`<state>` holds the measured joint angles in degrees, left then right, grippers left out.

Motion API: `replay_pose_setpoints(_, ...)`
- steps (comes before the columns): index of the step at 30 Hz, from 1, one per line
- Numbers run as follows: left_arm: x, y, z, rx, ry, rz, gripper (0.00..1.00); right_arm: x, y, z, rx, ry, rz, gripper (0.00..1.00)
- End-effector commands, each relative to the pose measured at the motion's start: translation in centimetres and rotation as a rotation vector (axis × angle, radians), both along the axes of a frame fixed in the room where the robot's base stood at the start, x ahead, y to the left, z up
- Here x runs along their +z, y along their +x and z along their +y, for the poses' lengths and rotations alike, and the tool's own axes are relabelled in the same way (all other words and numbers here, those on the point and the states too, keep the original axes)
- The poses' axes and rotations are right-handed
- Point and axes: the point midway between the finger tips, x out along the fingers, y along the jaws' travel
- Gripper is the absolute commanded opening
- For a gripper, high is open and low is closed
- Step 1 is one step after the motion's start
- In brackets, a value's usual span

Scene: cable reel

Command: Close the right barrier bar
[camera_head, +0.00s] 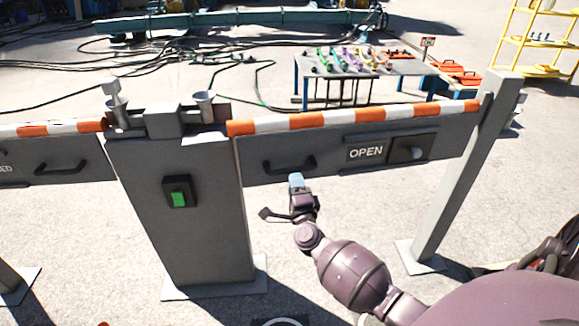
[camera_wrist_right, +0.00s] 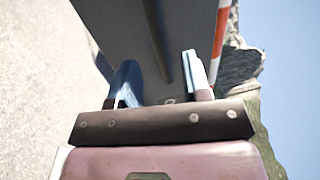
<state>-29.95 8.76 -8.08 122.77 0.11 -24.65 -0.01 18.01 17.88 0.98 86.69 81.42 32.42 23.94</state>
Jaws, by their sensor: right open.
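The right barrier bar (camera_head: 355,117) has orange and white stripes over a grey panel. In the head view it lies level between the grey central pillar (camera_head: 185,235) and the right post (camera_head: 455,190). Its panel carries a dark handle (camera_head: 288,166), an "OPEN" sign (camera_head: 366,152) and a latch plate with a round knob (camera_head: 416,153). My right gripper (camera_head: 297,184) is open just below the handle. In the right wrist view its two fingers (camera_wrist_right: 160,82) point at the grey panel, with the dark handle (camera_wrist_right: 155,35) ahead between them. Contact cannot be told. My left gripper is not in view.
The pillar carries a black box with a green button (camera_head: 178,199). A left barrier bar (camera_head: 45,130) extends from it. Behind stand a table with coloured tools (camera_head: 345,64) and a yellow rack (camera_head: 540,40). Cables (camera_head: 150,65) lie on the ground behind.

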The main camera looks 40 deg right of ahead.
Motion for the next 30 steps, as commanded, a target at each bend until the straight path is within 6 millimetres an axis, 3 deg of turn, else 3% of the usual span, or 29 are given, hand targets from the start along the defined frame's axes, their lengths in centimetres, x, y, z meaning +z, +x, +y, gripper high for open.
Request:
replay_pose_setpoints(6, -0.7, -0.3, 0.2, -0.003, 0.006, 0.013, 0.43, 0.5, 3.5, -1.7, 0.000, -0.004, 0.003, 0.44)
replay_pose_setpoints(12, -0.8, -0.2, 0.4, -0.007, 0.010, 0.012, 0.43, 0.9, 5.7, -2.8, 0.000, -0.004, 0.004, 0.44)
replay_pose_setpoints(26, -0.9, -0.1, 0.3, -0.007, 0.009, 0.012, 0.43, 1.4, 6.8, -3.3, 0.000, -0.003, 0.001, 0.44)
replay_pose_setpoints(30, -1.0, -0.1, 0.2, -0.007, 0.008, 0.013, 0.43, 1.4, 6.8, -3.3, 0.000, -0.003, 0.001, 0.27)
